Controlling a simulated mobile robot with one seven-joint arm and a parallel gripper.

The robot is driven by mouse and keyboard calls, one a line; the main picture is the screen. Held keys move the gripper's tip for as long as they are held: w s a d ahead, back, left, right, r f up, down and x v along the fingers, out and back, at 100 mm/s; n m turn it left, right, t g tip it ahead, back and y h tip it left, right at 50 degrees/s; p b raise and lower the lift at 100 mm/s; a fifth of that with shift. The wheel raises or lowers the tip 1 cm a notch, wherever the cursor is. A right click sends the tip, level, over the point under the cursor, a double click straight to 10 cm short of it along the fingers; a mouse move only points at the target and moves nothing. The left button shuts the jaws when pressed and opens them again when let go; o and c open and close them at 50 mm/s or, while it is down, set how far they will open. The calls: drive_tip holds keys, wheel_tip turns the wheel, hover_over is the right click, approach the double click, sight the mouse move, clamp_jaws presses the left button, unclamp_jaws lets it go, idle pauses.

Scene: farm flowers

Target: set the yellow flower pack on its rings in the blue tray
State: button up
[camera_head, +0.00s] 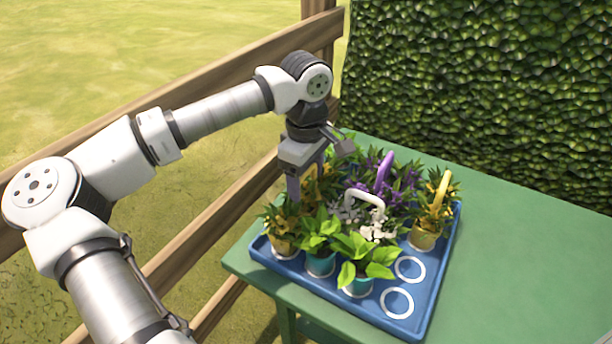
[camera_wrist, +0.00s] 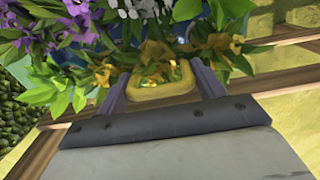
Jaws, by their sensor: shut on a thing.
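My gripper (camera_head: 306,182) is at the left end of the blue tray (camera_head: 381,324), pointing down. It is shut on the yellow handle (camera_wrist: 163,93) of a yellow flower pack (camera_head: 283,240), with one finger on each side in the wrist view. The pack's yellow pot and flowers are at the tray's left corner, upright. Another yellow flower pack (camera_head: 425,238) with a yellow handle stands at the tray's right side. Two bare white rings (camera_head: 397,288) show at the front right.
Green leafy plants in teal pots (camera_head: 320,265) stand along the tray's front. A white-handled white flower pack (camera_head: 378,232) and purple flowers (camera_head: 404,181) fill the middle and back. The green table (camera_head: 520,265) is clear to the right. A wooden fence (camera_head: 225,70) and hedge (camera_head: 480,80) stand behind.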

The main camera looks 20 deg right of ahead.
drive_tip(key=shift+f, duration=0.2)
drive_tip(key=o, duration=1.7)
drive_tip(key=shift+r, duration=0.15)
wheel_tip(320, 180, up, 12)
drive_tip(key=shift+r, duration=0.1)
